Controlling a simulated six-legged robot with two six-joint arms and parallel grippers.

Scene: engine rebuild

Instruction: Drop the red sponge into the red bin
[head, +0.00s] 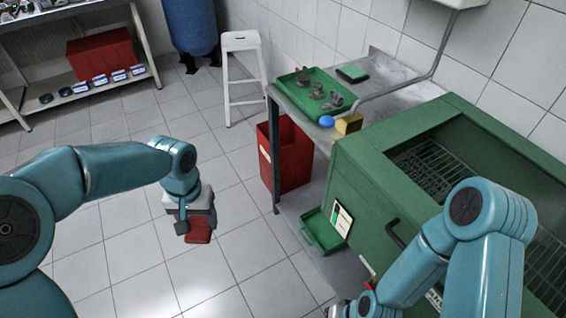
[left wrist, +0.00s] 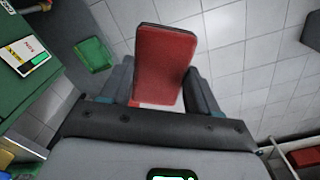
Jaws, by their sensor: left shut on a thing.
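The red sponge (head: 199,229) is a flat red block. My left gripper (head: 188,219) is shut on it and holds it in the air over the tiled floor. In the left wrist view the sponge (left wrist: 163,62) stands out between the two dark fingers of the gripper (left wrist: 160,88). The red bin (head: 288,158) is a tall, open box on the floor beside the bench, right of and farther back than the sponge, with a clear gap between them.
A steel bench holds a green tray (head: 312,94) with metal parts, a blue ball (head: 326,121) and a yellow sponge (head: 349,124). A green machine (head: 375,190) stands at the right. A white stool (head: 241,75) stands behind the bin. The floor left of the bin is clear.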

